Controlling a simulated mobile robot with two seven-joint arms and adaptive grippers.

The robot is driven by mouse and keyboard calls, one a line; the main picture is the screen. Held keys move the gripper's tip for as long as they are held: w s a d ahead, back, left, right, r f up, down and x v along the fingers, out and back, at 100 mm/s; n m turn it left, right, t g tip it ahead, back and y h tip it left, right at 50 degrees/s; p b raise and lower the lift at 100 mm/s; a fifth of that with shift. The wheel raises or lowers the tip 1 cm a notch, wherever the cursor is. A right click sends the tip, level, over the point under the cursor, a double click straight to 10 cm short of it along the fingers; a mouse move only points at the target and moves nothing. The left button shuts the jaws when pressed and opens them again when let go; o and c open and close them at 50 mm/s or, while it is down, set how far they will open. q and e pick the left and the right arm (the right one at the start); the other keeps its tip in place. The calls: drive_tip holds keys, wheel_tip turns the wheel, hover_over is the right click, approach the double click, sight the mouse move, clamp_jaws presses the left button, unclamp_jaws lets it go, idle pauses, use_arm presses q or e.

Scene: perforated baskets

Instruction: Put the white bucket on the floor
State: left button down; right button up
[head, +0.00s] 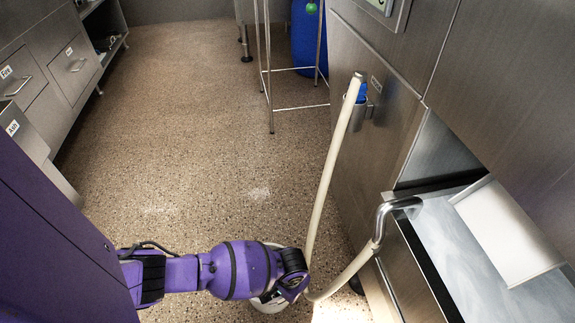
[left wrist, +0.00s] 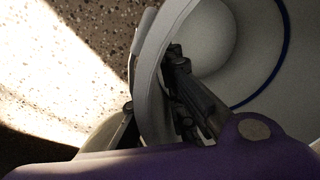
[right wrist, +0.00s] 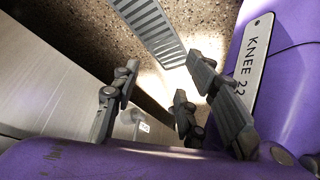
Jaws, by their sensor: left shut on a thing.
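The white bucket (head: 270,306) is mostly hidden beneath my left arm at the bottom middle of the head view. In the left wrist view its white wall and inside (left wrist: 262,40) fill the right side, with a blue ring line inside. My left gripper (left wrist: 155,85) is shut on the bucket's rim, one finger inside and one outside. The floor (head: 190,130) is speckled brown; whether the bucket touches it cannot be told. My right gripper (right wrist: 163,68) is open and empty in the right wrist view, out of the head view.
A pale hose (head: 324,190) hangs beside the bucket and links to a bent steel pipe (head: 388,212) on the right. Steel cabinets (head: 372,150) line the right, drawers (head: 75,67) the left. A thin-legged stand (head: 268,70) and blue barrel (head: 306,40) stand behind. The middle floor is clear.

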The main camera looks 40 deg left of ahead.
use_arm(q)
drive_tip(key=shift+f, duration=0.15)
drive_tip(key=c, duration=1.8)
unclamp_jaws()
drive_tip(key=r+p, duration=0.2)
drive_tip(key=r, duration=0.1)
drive_tip(key=r+p, duration=0.1)
drive_tip(key=r, duration=0.3)
drive_tip(key=r+p, duration=0.2)
drive_tip(key=r, duration=0.2)
drive_tip(key=shift+d+r+p, duration=0.1)
drive_tip(key=shift+d+p, duration=0.25)
drive_tip(key=shift+r, duration=0.55)
use_arm(e)
drive_tip(key=shift+m, duration=0.4)
drive_tip(key=shift+s+a+r, duration=0.1)
drive_tip(key=shift+s+r, duration=0.1)
drive_tip(key=shift+r, duration=1.3)
drive_tip(key=shift+s+a+r, duration=0.1)
drive_tip(key=shift+s+r, duration=0.05)
drive_tip(key=shift+r, duration=1.3)
drive_tip(key=shift+d, duration=0.1)
